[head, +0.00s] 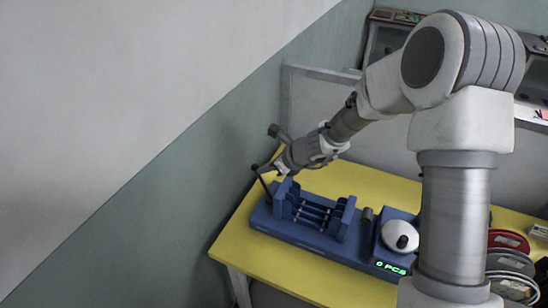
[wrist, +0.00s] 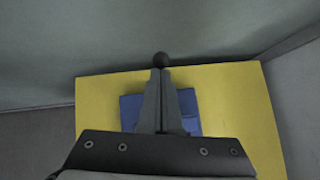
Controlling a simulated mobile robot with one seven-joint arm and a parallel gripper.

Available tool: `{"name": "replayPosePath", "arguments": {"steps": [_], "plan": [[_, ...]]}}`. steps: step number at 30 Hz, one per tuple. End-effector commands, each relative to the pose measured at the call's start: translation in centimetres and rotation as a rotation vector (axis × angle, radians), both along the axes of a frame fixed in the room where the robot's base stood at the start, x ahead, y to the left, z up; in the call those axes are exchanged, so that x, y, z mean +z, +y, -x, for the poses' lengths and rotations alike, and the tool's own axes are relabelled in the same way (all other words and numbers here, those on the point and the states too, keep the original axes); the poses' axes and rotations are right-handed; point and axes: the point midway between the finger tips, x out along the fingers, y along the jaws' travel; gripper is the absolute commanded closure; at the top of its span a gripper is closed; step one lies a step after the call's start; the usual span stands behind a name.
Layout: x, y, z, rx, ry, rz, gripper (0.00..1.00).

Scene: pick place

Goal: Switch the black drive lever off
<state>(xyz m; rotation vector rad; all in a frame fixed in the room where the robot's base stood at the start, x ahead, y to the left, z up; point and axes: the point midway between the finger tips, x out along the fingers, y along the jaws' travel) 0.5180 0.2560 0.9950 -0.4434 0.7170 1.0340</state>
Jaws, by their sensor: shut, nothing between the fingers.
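The black drive lever (head: 263,182) stands up from the left end of the blue machine (head: 310,232) in the head view, leaning a little to the left at its top. My gripper (head: 277,170) is shut and empty, beside the lever's upper part. I cannot tell whether the fingers touch the lever. The lever's shaft is hidden behind the fingers in the wrist view.
The machine sits on a yellow table (head: 232,243) near the wall. It carries rollers (head: 313,212), a white round part (head: 399,235) and a green "0 PCS" display (head: 390,267). Spools (head: 508,240) lie at the right. A grey panel (head: 315,110) stands behind the table.

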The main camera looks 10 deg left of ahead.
Motion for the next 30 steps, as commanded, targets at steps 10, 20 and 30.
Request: {"name": "replayPosePath", "arguments": {"steps": [10,20,30], "plan": [[-0.3,2.1,-0.6,-0.001,0.031,0.102,1.00],[-0.7,2.9,-0.8,0.001,0.030,0.099,1.00],[-0.8,3.1,-0.8,0.002,0.030,0.097,1.00]]}}
